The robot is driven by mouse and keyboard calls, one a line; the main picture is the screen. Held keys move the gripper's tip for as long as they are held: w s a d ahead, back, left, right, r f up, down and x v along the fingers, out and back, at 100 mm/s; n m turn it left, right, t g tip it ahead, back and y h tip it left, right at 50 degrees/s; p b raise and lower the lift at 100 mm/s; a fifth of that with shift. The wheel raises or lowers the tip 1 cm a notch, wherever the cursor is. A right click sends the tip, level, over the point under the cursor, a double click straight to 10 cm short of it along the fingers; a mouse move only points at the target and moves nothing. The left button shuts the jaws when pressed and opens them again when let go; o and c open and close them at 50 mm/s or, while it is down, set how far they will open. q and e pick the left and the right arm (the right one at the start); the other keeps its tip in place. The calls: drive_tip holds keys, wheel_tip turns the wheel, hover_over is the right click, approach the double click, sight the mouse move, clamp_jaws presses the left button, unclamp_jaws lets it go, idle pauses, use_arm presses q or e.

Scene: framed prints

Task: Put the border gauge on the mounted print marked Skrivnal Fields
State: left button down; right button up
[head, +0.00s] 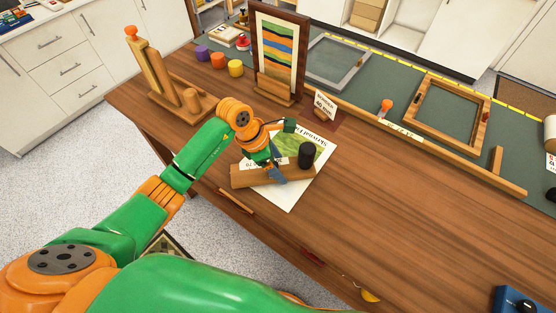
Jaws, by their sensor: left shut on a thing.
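The mounted print (293,197) is a white sheet with a green landscape, lying flat on the wooden table. Its printed title reads upside down and looks like Skrivnal Fields. My left gripper (275,164) is over the left part of the print, shut on a small blue-grey piece (279,177), which appears to be the border gauge. The piece reaches down in front of a wooden bar (248,180) that lies across the print's left edge. Whether it touches the print or the bar I cannot tell. The gripper hides part of the print. My right gripper is out of view.
A black cylinder (306,155) stands at the bar's right end. Behind are a framed landscape (278,52), a small labelled card (325,104), a long wooden rail (440,155) and empty frames (408,118). A wooden stand (190,113) is at left. The right tabletop is mostly clear.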

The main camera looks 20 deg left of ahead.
use_arm(q)
unclamp_jaws()
drive_tip(key=shift+f, duration=0.1)
drive_tip(key=shift+r, duration=0.35)
drive_tip(key=b+v, duration=0.1)
drive_tip(key=v, duration=1)
drive_tip(key=shift+s+a+r, duration=0.15)
drive_tip(key=shift+a+r, duration=0.1)
drive_tip(key=shift+s, duration=0.1)
